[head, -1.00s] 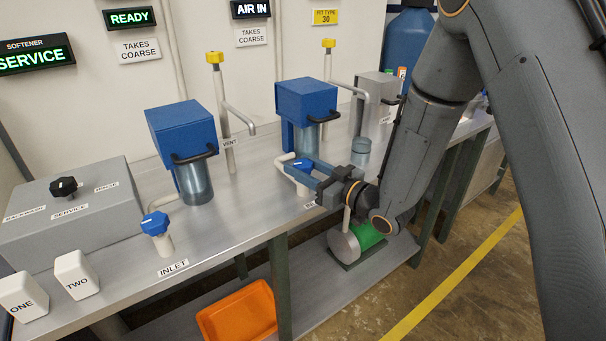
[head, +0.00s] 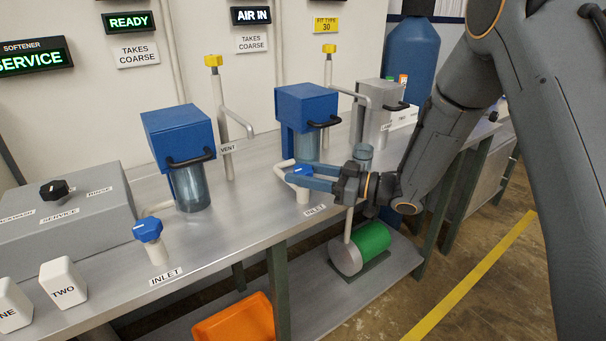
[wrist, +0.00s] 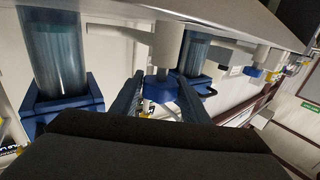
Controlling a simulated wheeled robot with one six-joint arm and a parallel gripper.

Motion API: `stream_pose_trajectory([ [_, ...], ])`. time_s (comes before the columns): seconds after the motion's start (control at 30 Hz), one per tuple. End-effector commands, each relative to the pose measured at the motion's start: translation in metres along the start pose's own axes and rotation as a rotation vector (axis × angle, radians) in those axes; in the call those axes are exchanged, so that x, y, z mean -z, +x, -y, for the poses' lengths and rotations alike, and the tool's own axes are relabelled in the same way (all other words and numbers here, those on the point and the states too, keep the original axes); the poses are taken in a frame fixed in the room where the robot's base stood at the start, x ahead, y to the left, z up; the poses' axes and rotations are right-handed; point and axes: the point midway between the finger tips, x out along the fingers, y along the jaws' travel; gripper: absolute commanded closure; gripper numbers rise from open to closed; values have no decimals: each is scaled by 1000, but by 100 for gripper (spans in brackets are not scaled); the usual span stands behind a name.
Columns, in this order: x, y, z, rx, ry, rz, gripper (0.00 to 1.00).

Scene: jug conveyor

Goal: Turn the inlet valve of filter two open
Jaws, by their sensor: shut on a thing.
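The inlet valve of filter two is a blue knob (head: 303,170) on a short white stub, in front of the right-hand blue-topped filter (head: 306,104). My gripper (head: 284,175) reaches it from the right, its blue-grey fingers nearly level and shut on the knob, one on either side. In the wrist view, which is upside down, the knob (wrist: 160,86) shows between the two fingers (wrist: 158,98). The fingers partly hide the knob in the head view. An INLET label (head: 315,210) lies on the bench in front of it.
The left-hand filter (head: 180,140) has its own blue inlet knob (head: 147,230). Vent pipes with yellow tops (head: 213,61) stand behind the filters. A green-and-grey pump (head: 370,240) and an orange bin (head: 235,320) are below the bench (head: 225,230).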

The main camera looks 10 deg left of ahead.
Motion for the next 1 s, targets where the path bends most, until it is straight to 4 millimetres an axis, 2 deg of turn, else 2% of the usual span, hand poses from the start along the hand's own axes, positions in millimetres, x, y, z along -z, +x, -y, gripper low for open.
stream_pose_trajectory([
  [0.2,2,1,0,0,-3,-3,81],
  [0.23,2,1,0,0,-3,-3,54],
  [0.3,2,1,0,0,-2,-2,42],
  [0.33,2,1,0,-1,-2,-2,40],
  [0.67,1,-4,-1,-3,-2,-1,40],
  [0.77,0,-14,-1,-3,-2,-1,40],
  [1.0,0,-53,-2,-4,-1,-2,40],
])
